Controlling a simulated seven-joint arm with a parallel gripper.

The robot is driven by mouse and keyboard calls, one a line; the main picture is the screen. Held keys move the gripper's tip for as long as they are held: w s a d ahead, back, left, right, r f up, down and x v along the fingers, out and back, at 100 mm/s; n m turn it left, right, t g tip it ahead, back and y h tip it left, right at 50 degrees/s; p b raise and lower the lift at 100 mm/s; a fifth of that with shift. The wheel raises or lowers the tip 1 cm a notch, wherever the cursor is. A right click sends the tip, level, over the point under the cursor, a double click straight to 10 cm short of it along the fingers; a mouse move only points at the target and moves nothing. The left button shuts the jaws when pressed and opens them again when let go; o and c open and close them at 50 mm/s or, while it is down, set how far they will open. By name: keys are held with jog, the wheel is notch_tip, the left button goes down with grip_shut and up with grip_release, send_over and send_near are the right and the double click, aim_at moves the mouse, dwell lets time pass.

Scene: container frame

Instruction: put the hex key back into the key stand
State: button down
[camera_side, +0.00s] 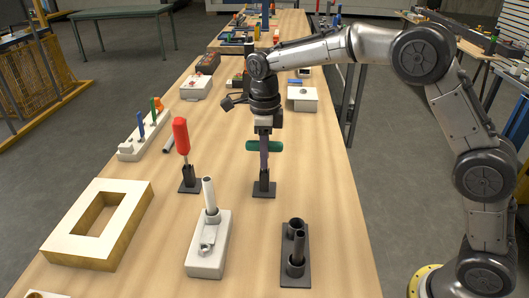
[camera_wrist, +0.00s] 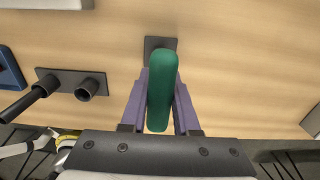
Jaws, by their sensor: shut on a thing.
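The hex key has a thick green handle (camera_side: 278,146), lying crosswise in my gripper (camera_side: 264,158). In the wrist view, the green handle (camera_wrist: 161,92) lies between the two purple fingers, which are shut on it. The hex key's shaft is hidden by the fingers and handle. A small black stand (camera_side: 264,189), which looks like the key stand, is directly below my gripper. Its base (camera_wrist: 160,43) shows just beyond the handle in the wrist view. I cannot tell whether the shaft is inside the stand.
A red-handled tool (camera_side: 181,136) stands upright in a similar black stand (camera_side: 190,186) to the left. A white block with a grey tube (camera_side: 208,258) and a black holder with tubes (camera_side: 296,279) are nearer. A wooden frame (camera_side: 62,250) lies at left. Bare tabletop surrounds the stand.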

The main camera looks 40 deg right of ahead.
jog(key=shift+f, duration=0.9)
dwell(0.8)
jog(key=c, duration=0.6)
grip_release()
notch_tip(320, 180, up, 14)
jog(key=shift+f, duration=0.1)
notch_tip(320, 180, up, 6)
dwell(0.7)
